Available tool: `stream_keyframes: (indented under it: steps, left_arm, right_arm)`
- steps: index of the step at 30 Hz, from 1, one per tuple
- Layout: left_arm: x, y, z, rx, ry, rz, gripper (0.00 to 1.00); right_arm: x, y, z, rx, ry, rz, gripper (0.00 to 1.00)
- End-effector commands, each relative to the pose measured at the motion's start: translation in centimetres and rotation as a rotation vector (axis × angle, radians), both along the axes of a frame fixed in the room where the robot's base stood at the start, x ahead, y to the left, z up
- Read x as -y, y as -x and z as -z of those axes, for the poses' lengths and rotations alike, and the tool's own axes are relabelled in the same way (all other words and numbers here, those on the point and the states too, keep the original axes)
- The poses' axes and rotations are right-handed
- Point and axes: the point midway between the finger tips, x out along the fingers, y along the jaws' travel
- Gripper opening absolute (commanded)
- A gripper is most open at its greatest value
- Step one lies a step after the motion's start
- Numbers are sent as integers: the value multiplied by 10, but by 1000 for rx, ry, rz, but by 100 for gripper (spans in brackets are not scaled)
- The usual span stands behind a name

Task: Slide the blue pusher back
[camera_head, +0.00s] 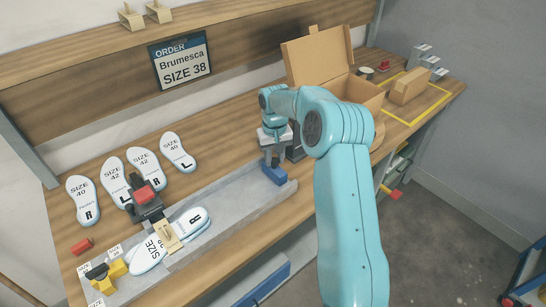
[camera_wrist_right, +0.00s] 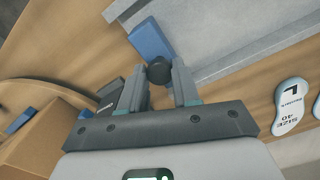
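The blue pusher (camera_head: 274,174) sits at the far right end of the grey tray. In the right wrist view it is a blue block (camera_wrist_right: 151,40), with a round black knob (camera_wrist_right: 158,73) close to it. My right gripper (camera_head: 272,141) is over the pusher, pointing down. In the right wrist view its two fingers (camera_wrist_right: 159,82) stand apart, one on each side of the knob. I cannot tell whether they press on it. My left gripper is not in view.
The grey tray (camera_head: 228,198) runs along the bench. A black and red clamp (camera_head: 146,195) and white insoles (camera_head: 150,253) are at its left part. More insoles (camera_head: 83,198) lie behind. An open cardboard box (camera_head: 318,57) stands behind my right arm.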

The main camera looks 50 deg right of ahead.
Motion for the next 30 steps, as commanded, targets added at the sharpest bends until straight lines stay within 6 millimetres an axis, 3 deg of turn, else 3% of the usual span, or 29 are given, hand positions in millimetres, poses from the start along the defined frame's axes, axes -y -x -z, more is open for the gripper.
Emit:
stream_keyframes:
  steps: [1, 2, 3, 14, 17, 30]
  left_arm:
    - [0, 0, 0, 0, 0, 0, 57]
    - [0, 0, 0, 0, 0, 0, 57]
    - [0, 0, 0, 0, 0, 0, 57]
    - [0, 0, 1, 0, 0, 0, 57]
    - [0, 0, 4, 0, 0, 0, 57]
    - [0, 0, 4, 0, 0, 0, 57]
  right_arm:
    - [5, 1, -3, 5, 14, 3, 44]
    - [5, 1, -3, 4, 13, 3, 54]
    - [5, 1, -3, 4, 12, 3, 57]
    - [3, 0, -8, 4, 9, 2, 57]
    - [3, 0, -24, 7, 10, 3, 57]
    - [4, 1, -136, 7, 10, 3, 57]
